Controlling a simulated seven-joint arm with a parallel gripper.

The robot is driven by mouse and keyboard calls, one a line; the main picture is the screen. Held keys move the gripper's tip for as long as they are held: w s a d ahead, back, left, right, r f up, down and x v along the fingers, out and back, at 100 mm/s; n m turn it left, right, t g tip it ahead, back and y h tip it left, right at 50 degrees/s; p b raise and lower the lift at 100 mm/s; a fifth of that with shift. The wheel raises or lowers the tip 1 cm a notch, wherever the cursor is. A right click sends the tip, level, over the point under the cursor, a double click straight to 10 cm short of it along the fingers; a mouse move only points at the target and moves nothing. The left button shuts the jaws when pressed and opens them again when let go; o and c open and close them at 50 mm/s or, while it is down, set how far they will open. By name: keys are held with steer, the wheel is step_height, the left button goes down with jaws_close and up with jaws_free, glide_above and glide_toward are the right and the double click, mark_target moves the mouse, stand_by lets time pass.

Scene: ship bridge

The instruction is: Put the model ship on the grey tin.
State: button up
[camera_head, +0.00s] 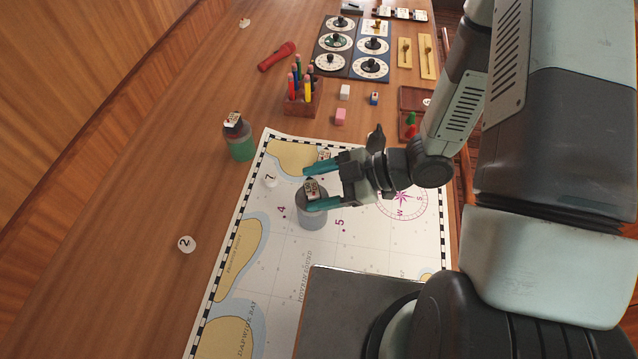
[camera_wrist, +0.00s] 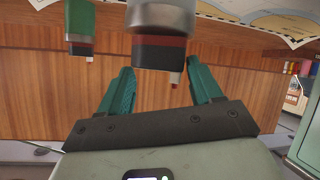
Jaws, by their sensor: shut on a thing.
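The model ship (camera_head: 312,188), with a white top, sits directly over the grey tin (camera_head: 312,219) on the chart. In the wrist view, which shows the scene upside down, its red and black hull (camera_wrist: 160,52) meets the end of the grey tin (camera_wrist: 160,15); I see no clear gap. My gripper (camera_head: 308,187) reaches in from the right, with teal fingers on either side of the ship, shut on it. The fingers (camera_wrist: 163,76) also show in the wrist view. The fingers partly hide the ship's sides in the head view.
A green tin (camera_head: 241,150) with a similar dark, white-topped piece (camera_head: 233,121) stands left of the chart (camera_head: 280,255). A pencil holder (camera_head: 303,102), small blocks, a red torch-like object (camera_head: 277,57) and dial panels (camera_head: 352,48) lie farther back. White disc 2 (camera_head: 187,244) lies on open wood.

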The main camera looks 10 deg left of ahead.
steer(key=shift+f, duration=0.15)
steer(key=o, duration=1)
steer(key=shift+o, duration=0.2)
steer(key=shift+d+r, duration=0.15)
steer(key=shift+r, duration=0.1)
steer(key=v, duration=1.1)
steer(key=shift+d, duration=0.35)
